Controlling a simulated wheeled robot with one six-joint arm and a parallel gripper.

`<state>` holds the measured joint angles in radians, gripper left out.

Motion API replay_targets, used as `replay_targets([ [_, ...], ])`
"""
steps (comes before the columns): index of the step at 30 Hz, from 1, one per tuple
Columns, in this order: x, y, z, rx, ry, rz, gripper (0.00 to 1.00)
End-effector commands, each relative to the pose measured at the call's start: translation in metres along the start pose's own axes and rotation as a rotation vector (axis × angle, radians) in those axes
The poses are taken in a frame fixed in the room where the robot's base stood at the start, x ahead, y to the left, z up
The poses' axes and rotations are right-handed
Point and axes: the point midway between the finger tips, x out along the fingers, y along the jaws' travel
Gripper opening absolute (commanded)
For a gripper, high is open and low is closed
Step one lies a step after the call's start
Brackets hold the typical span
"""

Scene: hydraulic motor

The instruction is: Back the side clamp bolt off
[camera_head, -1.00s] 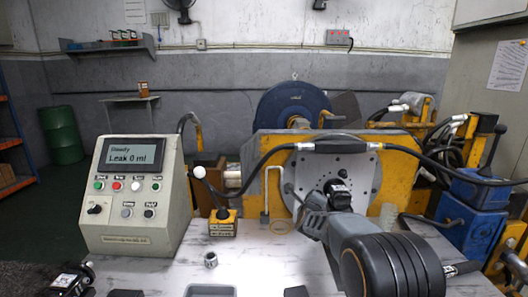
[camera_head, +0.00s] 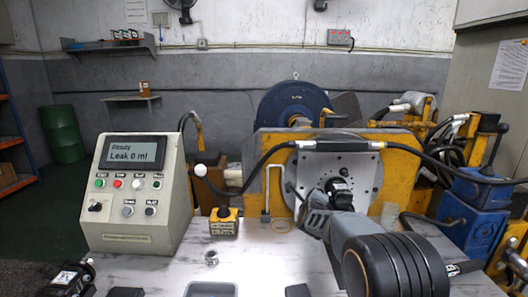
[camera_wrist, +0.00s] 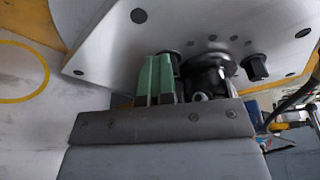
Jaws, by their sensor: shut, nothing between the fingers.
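In the wrist view, a dark bolt head (camera_wrist: 257,68) stands out from the grey metal plate (camera_wrist: 120,55) to the right of a round black motor part (camera_wrist: 208,70). A second dark bolt head (camera_wrist: 175,60) is partly hidden behind my fingers. I cannot tell which is the side clamp bolt. My gripper (camera_wrist: 155,72) has its green fingers together, with nothing between them, close to the second bolt; contact cannot be told. In the head view, the plate (camera_head: 360,163) is on the yellow stand, and my wrist hides much of the motor (camera_head: 338,190).
A control box (camera_head: 130,210) reading "Leak 0 ml" stands at the left. A small yellow block (camera_head: 223,226), a metal nut-like piece (camera_head: 211,257) and a grey tray (camera_head: 211,290) are on the white table (camera_head: 265,262). Black hoses (camera_head: 410,151) cross above the plate.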

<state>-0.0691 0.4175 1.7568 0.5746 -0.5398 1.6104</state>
Motion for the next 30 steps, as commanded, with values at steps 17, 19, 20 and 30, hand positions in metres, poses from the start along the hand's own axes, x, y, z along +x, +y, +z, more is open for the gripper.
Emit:
replay_targets([
  [17,0.003,-0.012,-0.001,0.002,0.001,-0.023,0.0],
  [19,0.002,-0.013,-0.001,0.002,0.0,-0.024,0.0],
  [20,0.002,-0.013,-0.001,0.002,0.0,-0.024,0.0],
  [30,0.002,-0.018,-0.001,0.001,0.0,-0.025,0.0],
])
